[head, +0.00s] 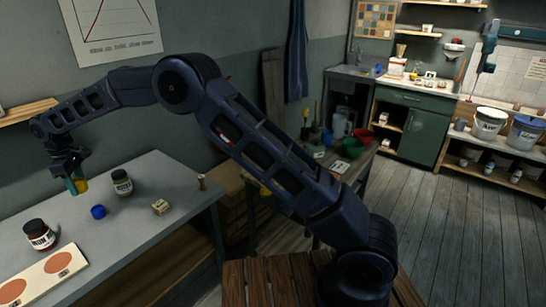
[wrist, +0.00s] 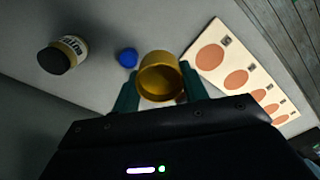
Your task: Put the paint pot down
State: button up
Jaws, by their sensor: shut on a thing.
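The paint pot (wrist: 160,75) is a small ochre-yellow pot, and in the wrist view its round end faces the camera. My gripper (wrist: 160,86) is shut on it, with one teal finger on each side. In the head view my gripper (head: 77,183) points down over the left part of the grey table (head: 150,235), and only a bit of the yellow pot (head: 83,186) shows beside a finger. I cannot tell how far the pot's underside is from the tabletop.
A dark labelled jar (head: 122,183) and a blue cap (head: 98,212) stand close by, right of the pot. Another dark jar (head: 39,235) and a board with orange discs (head: 45,276) lie nearer. A small box (head: 161,207) sits farther right. Bare tabletop shows between them.

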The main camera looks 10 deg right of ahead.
jog(key=w+d+r+m, duration=0.2)
jog(key=w+d+m, duration=0.2)
jog(key=w+d, duration=2.35)
jog(key=w+d+m, duration=0.2)
jog(key=w+d, duration=0.2)
jog(key=d, duration=0.8)
jog(key=w+d+m, duration=0.1)
jog(key=w+d, duration=0.3)
jog(key=d, duration=0.8)
jog(key=s+d+m, duration=0.3)
jog(key=d, duration=1.6)
jog(key=s+d+m, duration=0.2)
jog(key=d, duration=1.7)
notch_tip(320, 180, down, 20)
jog(key=shift+r, duration=0.1)
